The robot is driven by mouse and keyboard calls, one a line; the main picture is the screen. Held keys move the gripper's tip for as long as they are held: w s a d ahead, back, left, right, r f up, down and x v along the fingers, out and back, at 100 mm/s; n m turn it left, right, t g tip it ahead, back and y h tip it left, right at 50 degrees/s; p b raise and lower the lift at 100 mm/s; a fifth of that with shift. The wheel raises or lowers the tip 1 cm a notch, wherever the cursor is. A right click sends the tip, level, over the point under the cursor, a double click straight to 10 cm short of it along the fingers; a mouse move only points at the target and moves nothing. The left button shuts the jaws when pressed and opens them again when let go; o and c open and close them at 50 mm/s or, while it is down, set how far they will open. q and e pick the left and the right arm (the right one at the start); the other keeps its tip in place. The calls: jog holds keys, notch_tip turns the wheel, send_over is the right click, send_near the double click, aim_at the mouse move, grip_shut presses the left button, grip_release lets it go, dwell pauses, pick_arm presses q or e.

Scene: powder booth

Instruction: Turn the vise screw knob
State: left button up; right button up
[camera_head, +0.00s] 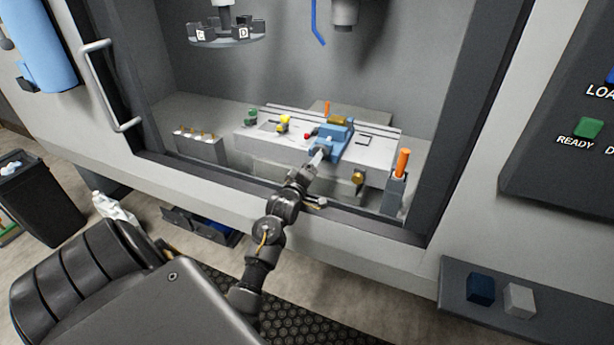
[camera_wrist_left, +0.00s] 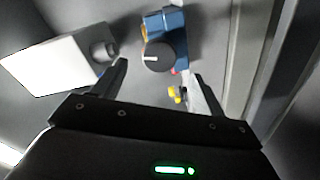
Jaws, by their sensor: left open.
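The blue vise (camera_head: 337,138) sits on the machine table inside the booth, with a brass-coloured piece (camera_head: 339,120) on top. In the left wrist view the vise (camera_wrist_left: 167,22) is at the top centre. Its round black screw knob (camera_wrist_left: 157,56) carries a white mark and faces the camera. My left gripper (camera_head: 318,158) reaches over the booth sill to the front of the vise. Its fingers are open, one on each side of the knob in the left wrist view. I cannot tell whether they touch it. In the head view the gripper hides the knob. My right gripper is not in view.
The table (camera_head: 270,145) also holds yellow, green and red small parts. An orange-handled item (camera_head: 402,163) stands at its right end. A white block (camera_wrist_left: 55,65) is left of the gripper. The booth's front sill (camera_head: 250,195) lies under my arm.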

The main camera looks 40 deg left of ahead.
pick_arm(q)
jog(key=shift+b+v, duration=0.3)
jog(key=shift+v, duration=1.8)
